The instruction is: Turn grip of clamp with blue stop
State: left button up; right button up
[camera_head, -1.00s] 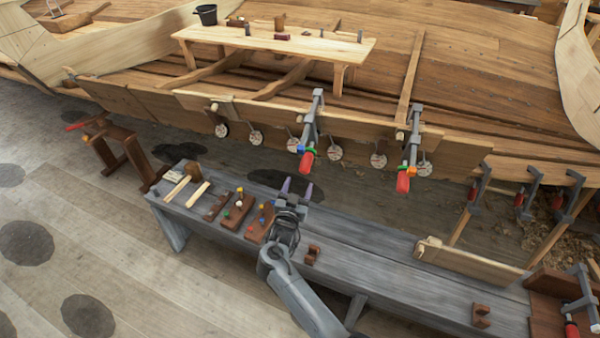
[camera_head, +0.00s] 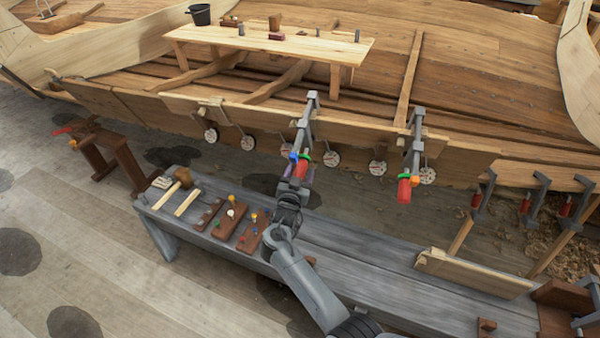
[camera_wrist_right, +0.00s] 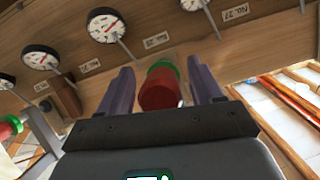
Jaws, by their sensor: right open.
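The clamp with the blue stop (camera_head: 293,156) hangs on the hull's plank edge. Its grey bar stands upright. Its red grip (camera_head: 301,167) has a green collar and points down toward my right gripper (camera_head: 297,178). In the right wrist view, the red grip (camera_wrist_right: 160,90) sits between the two open fingers of my right gripper (camera_wrist_right: 160,72), with a gap on each side. Whether the fingers touch it anywhere is not visible. A second clamp with an orange stop (camera_head: 415,180) and a red grip (camera_head: 404,189) hangs to the right. My left gripper is not in view.
Round dials (camera_head: 332,159) hang along the hull plank. A grey bench (camera_head: 360,255) below bears wooden blocks with coloured pegs (camera_head: 230,218) and a pale board (camera_head: 472,272). More clamps (camera_head: 530,195) hang at the right. Another red and green grip (camera_wrist_right: 10,128) shows in the right wrist view.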

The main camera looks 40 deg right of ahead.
jog(key=shift+a, duration=0.1)
jog(key=shift+c, duration=0.8)
jog(key=c, duration=0.8)
